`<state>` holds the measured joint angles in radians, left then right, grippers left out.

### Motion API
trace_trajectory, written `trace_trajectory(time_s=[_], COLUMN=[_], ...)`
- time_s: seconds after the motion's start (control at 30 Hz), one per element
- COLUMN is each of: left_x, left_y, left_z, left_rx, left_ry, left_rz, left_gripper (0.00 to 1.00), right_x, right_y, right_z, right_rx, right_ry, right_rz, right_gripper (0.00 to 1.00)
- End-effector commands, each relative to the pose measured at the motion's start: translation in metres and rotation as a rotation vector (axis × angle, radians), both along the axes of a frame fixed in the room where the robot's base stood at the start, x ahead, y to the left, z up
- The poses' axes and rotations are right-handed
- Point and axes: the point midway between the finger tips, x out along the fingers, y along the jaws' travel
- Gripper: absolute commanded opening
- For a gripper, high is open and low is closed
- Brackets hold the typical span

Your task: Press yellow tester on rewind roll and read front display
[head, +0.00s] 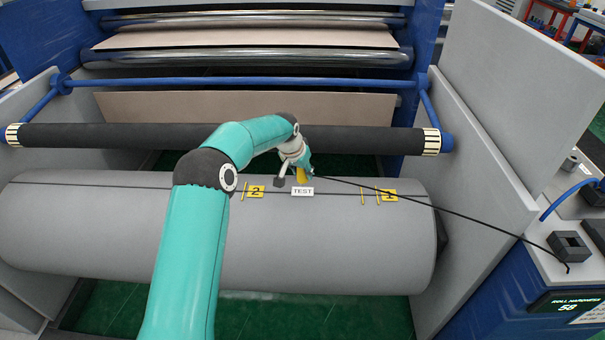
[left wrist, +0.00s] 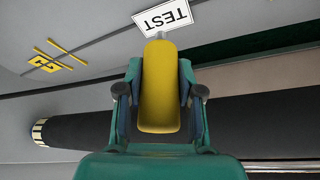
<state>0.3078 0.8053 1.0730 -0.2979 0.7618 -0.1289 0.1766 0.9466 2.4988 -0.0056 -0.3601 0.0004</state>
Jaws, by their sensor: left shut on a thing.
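The large grey rewind roll (head: 120,235) lies across the front of the machine, with a white TEST label (head: 302,191) on its upper side. My left gripper (head: 306,172) is shut on the yellow tester (head: 301,176) at the roll's top, just behind the label. In the left wrist view the tester (left wrist: 160,85) sits between both fingers, its grey tip pointing at the TEST label (left wrist: 162,17). The tip meets the label's edge in the picture; firm contact cannot be told. The front display (head: 566,304) at lower right reads ROLL HARDNESS 58. My right gripper is out of view.
A black cable (head: 450,211) runs from the tester to the blue console (head: 510,290) at right, near a dark holder (head: 569,245). Yellow labels 2 (head: 256,191) and 1 (head: 389,195) flank TEST. A black roller (head: 380,140) lies close behind; grey side walls bound the roll.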

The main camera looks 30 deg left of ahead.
Motion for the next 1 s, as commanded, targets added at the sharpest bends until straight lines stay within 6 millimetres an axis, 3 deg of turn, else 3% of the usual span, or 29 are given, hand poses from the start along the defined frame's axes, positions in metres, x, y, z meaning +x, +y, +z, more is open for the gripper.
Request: trace_trajectory(time_s=[0.47, 0.87, 1.0], left_x=[0.001, 0.001, -0.002], left_y=[0.000, 0.000, -0.010], left_z=[0.042, 0.044, 0.044], left_rx=[0.001, 0.001, 0.002], left_ry=[-0.005, -0.005, -0.004], left_rz=[0.000, 0.000, 0.003], left_gripper=[0.00, 0.00, 0.00], right_x=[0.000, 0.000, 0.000], right_y=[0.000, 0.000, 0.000], right_z=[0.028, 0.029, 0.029], right_rx=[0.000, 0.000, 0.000], right_ry=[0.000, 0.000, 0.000], right_rz=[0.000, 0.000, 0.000], right_gripper=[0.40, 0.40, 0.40])
